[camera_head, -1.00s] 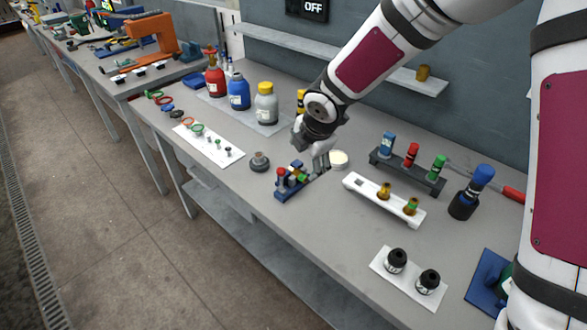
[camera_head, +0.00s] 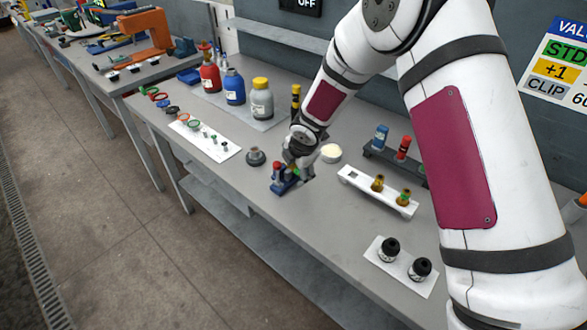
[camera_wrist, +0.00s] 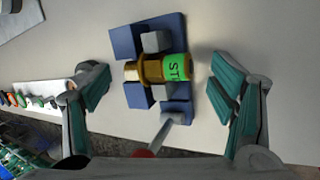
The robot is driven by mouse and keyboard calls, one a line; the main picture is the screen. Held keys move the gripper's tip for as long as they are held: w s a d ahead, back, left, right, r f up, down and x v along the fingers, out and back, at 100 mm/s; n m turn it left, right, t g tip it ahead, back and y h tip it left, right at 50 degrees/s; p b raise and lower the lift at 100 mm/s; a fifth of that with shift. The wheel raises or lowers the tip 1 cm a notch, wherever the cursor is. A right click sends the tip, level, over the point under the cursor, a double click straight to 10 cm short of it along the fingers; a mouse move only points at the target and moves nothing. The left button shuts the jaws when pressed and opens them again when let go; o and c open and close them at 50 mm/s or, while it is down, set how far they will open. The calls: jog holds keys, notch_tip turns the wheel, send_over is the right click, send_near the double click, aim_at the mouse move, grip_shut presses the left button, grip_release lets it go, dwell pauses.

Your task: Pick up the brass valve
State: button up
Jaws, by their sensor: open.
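A brass valve (camera_wrist: 150,70) with a green label reading "ST" lies across a blue fixture (camera_wrist: 172,25), between grey blocks, in the wrist view. My gripper (camera_wrist: 160,84) is open, with one teal-padded finger to each side of the fixture and apart from the valve. A lever with a red knob (camera_wrist: 144,153) sticks out at the near side. In the head view my gripper (camera_head: 300,165) is over the blue fixture (camera_head: 284,186) and hides most of the valve.
A white holder (camera_head: 352,177) with two brass valves stands to the right. Two black-capped jars (camera_head: 389,250) are nearer on a white plate. A grey round piece (camera_head: 255,157) is left of the fixture. Bottles (camera_head: 262,98) stand behind. Bare bench lies around the fixture.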

jog(key=shift+w+f, duration=0.15)
jog(key=shift+f, duration=0.15)
jog(key=c, duration=1.5)
jog(key=shift+a, duration=0.1)
jog(key=shift+c, duration=0.2)
